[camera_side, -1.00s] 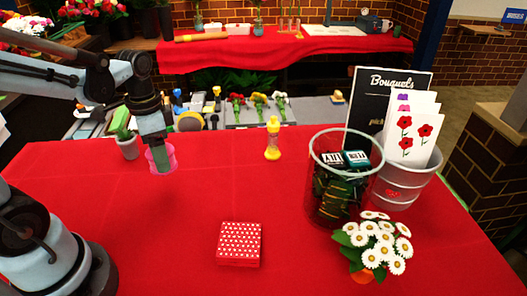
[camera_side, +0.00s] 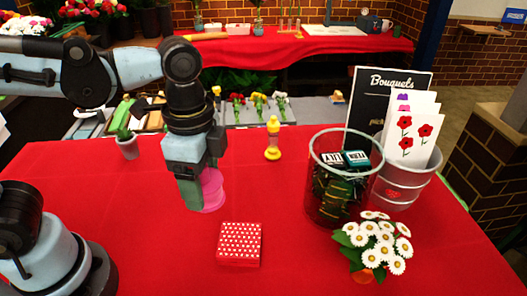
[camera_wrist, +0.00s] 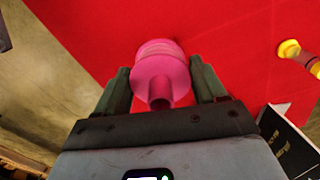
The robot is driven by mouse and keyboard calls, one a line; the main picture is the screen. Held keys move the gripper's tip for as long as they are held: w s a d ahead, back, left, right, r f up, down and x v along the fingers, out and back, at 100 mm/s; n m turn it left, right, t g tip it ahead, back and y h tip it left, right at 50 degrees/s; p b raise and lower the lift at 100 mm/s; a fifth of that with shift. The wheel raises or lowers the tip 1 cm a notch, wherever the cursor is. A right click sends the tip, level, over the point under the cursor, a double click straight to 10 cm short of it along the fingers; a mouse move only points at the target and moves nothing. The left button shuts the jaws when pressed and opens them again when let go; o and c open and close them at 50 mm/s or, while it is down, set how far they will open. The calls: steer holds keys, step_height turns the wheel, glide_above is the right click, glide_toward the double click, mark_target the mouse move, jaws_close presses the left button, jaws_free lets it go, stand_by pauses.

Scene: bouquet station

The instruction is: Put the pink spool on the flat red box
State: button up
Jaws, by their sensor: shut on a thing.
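The pink spool (camera_side: 212,190) is held between the two green fingers of my gripper (camera_side: 193,195). In the wrist view the pink spool (camera_wrist: 160,70) sits between the fingertips of my gripper (camera_wrist: 161,85), which is shut on it. One finger hides part of the spool in the side view. The flat red box (camera_side: 240,243), with a white-dotted top, lies on the red table, below and to the right of the spool in the side view. The spool appears to be above the table, apart from the box.
A yellow bottle-like item (camera_side: 273,138) stands near the back of the red table (camera_side: 130,215). A small potted plant (camera_side: 128,148) is behind my gripper.

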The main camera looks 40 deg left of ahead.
steer(key=s+d+r+m, duration=0.2)
steer(key=s+d+m, duration=0.6)
steer(key=d, duration=0.2)
glide_above(239, 239)
step_height(239, 239, down, 7)
steer(key=shift+a+f, duration=0.1)
steer(key=shift+f, duration=2)
steer(key=shift+f, duration=0.15)
steer(key=o, duration=1.1)
steer(key=shift+c, duration=0.2)
